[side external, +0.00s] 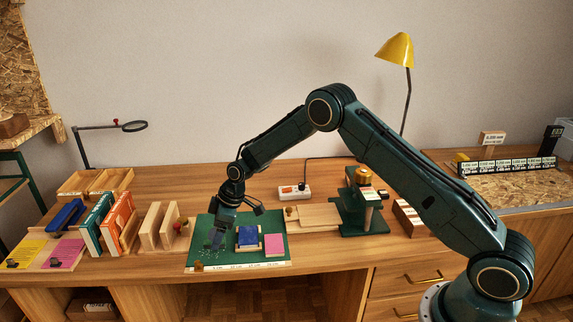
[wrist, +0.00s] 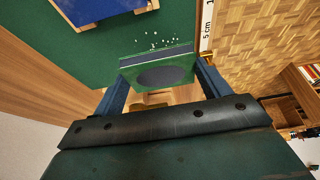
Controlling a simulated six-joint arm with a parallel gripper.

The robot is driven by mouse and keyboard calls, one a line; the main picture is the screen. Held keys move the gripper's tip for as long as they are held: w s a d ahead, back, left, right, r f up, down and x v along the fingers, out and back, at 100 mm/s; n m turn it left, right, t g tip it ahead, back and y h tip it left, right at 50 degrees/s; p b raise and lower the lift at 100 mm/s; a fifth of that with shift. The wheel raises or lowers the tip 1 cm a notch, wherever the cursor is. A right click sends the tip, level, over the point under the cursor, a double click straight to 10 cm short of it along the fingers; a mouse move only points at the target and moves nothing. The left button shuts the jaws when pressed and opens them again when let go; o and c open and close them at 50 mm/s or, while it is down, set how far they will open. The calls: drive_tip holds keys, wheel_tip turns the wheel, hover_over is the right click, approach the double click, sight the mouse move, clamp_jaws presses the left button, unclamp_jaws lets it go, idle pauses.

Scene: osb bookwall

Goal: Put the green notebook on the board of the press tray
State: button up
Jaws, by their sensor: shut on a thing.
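My gripper (side external: 219,232) points down over the left part of the green cutting mat (side external: 205,258). In the wrist view its two blue fingers (wrist: 162,72) are shut on the green notebook (wrist: 180,66), which has a dark oval and a dark band along its far edge. In the side view the notebook barely stands out from the mat, and I cannot tell whether it touches the mat. A pale wooden board (side external: 318,215) lies right of the mat, beside the dark green press (side external: 362,205); it appears empty.
A blue item (side external: 248,237) on a wooden base and a pink pad (side external: 275,244) sit on the mat, right of my gripper. White crumbs (wrist: 152,41) lie on the mat. Upright books (side external: 105,222) and wooden dividers (side external: 158,226) stand left. A power strip (side external: 293,191) lies behind.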

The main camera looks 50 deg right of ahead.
drive_tip(key=shift+f, duration=2.15)
drive_tip(key=shift+f, duration=0.15)
drive_tip(key=o, duration=1.1)
drive_tip(key=shift+c, duration=0.2)
drive_tip(key=v, duration=1.2)
drive_tip(key=shift+r, duration=0.2)
